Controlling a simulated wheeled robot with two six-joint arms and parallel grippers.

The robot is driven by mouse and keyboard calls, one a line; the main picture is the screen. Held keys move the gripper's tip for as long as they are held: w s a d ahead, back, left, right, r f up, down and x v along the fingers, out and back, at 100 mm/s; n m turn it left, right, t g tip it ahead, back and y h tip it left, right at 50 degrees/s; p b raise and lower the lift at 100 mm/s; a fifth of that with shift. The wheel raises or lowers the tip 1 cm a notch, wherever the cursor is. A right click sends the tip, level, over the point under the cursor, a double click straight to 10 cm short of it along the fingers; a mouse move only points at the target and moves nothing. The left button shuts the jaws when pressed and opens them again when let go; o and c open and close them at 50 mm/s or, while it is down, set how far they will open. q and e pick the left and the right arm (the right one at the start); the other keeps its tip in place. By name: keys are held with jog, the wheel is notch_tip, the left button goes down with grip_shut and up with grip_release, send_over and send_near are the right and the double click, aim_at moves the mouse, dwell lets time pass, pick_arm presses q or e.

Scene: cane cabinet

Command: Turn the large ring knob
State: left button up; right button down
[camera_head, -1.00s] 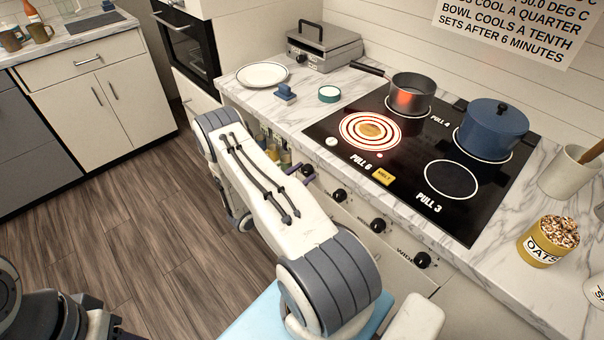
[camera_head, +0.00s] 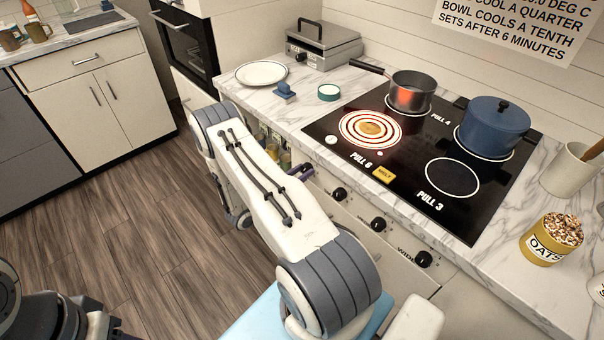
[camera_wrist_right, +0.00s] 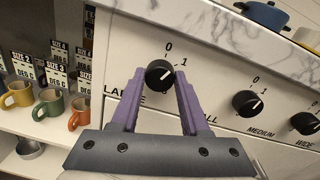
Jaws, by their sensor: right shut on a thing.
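The large ring knob (camera_wrist_right: 159,76) is a round black knob with a white mark on the white front panel. Its partly covered label starts with "LA", and 0 and 1 are printed above it. The mark points to the upper right, towards the 1. My right gripper (camera_wrist_right: 160,80) has its purple fingers on either side of this knob and is shut on it. My left gripper is not in view; only dark parts of mine show at the lower left.
The medium knob (camera_wrist_right: 248,103) and wide knob (camera_wrist_right: 306,123) sit to the right on the panel. Above is the black cooktop (camera_head: 400,190) with a grey saucepan (camera_head: 412,92), a blue pot (camera_head: 492,126) and a red-and-white ringed area (camera_head: 370,131). Mugs (camera_wrist_right: 48,103) stand on a shelf at left.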

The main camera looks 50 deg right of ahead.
jog(key=n, duration=0.4)
jog(key=shift+a+n+b, duration=0.1)
jog(key=shift+n+b, duration=0.2)
jog(key=shift+n, duration=0.1)
dwell(0.5)
jog(key=shift+c, duration=2)
grip_release()
jog(key=a+b, duration=0.2)
jog(key=a, duration=0.8)
jog(key=shift+w+a+r, duration=0.15)
jog(key=shift+w+a, duration=0.05)
jog(key=shift+w, duration=0.25)
